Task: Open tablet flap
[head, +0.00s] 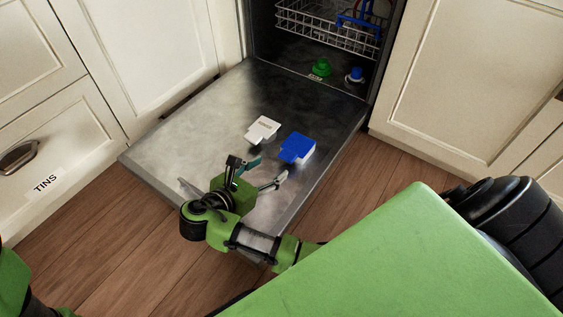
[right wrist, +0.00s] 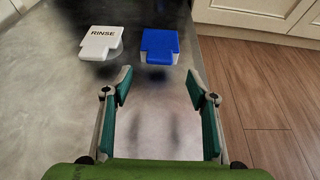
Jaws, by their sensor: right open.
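The blue flap (head: 296,147) lies flat over a pale base on the inner face of the lowered dishwasher door (head: 190,130) and looks shut. In the right wrist view, the blue flap (right wrist: 159,45) is ahead of the jaws, with its narrow tab towards me. A white flap marked RINSE (head: 263,129) is just left of it and also shows in the right wrist view (right wrist: 101,42). My right gripper (head: 269,171) is open and empty above the door, short of the blue flap; its fingers (right wrist: 160,88) are wide apart. My left gripper is out of view.
Inside the dishwasher are a wire rack (head: 325,28), a green knob-like piece (head: 321,67) and a blue-topped cap (head: 355,74). Cream cabinets (head: 480,100) stand on both sides. Wooden floor (head: 385,165) lies right of the door's edge.

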